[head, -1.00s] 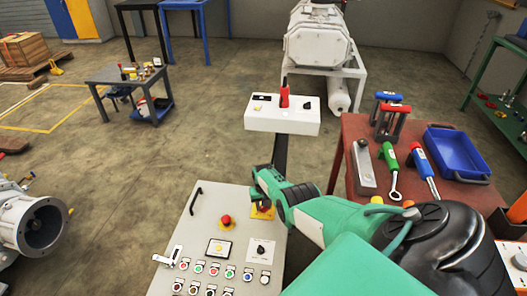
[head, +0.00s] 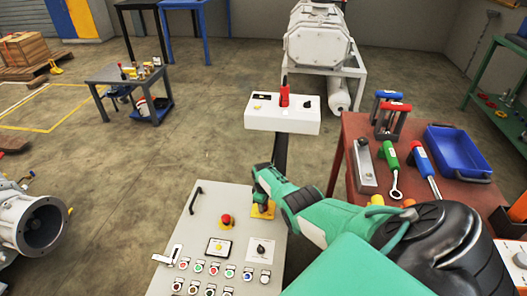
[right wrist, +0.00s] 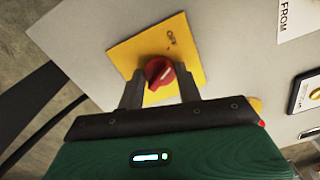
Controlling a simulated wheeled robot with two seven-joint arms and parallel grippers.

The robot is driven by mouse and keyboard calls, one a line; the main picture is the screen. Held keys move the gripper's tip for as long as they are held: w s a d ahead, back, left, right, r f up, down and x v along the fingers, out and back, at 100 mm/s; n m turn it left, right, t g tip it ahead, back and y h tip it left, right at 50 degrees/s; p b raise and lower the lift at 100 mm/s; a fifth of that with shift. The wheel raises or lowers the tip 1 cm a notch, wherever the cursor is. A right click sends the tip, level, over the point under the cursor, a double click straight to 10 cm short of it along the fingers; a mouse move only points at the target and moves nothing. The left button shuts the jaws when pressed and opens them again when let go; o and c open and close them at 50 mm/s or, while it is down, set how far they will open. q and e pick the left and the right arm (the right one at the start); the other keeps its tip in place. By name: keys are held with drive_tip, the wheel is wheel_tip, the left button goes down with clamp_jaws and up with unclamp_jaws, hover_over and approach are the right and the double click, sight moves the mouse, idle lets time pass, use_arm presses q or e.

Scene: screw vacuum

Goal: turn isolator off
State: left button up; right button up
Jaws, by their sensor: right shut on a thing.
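The isolator is a red rotary knob (right wrist: 158,73) on a square yellow plate (right wrist: 128,53). In the head view the plate (head: 262,212) is at the upper right of the grey control panel, and my gripper hides the knob. In the right wrist view the knob sits between the two fingers of my right gripper (right wrist: 160,85), which is shut on it. The knob's pale mark slants to the upper right, roughly towards the lettering "OFF" (right wrist: 172,39) on the plate. My left gripper is not in view.
The control panel (head: 205,212) also carries a red emergency button (head: 226,220), a black selector (head: 261,250) and several small buttons. A white box (head: 262,120) with a red handle stands behind. A red-brown table (head: 362,127) with tools and a blue tray (head: 455,148) is at the right.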

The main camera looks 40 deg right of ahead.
drive_tip(key=shift+n, duration=1.1)
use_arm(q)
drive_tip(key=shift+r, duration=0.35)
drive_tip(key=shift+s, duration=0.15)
use_arm(e)
drive_tip(key=shift+n, duration=0.5)
drive_tip(key=o, duration=1)
drive_tip(key=shift+r, duration=0.2)
wheel_tip(320, 180, up, 6)
drive_tip(key=p, duration=0.3)
drive_tip(key=shift+f+p, duration=0.1)
drive_tip(key=shift+p, duration=0.2)
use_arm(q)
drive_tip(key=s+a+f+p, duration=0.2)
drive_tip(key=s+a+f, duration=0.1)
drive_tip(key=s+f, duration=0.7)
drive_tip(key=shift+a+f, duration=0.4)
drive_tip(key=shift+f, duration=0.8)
use_arm(e)
wheel_tip(320, 180, up, 8)
drive_tip(key=shift+f, duration=0.2)
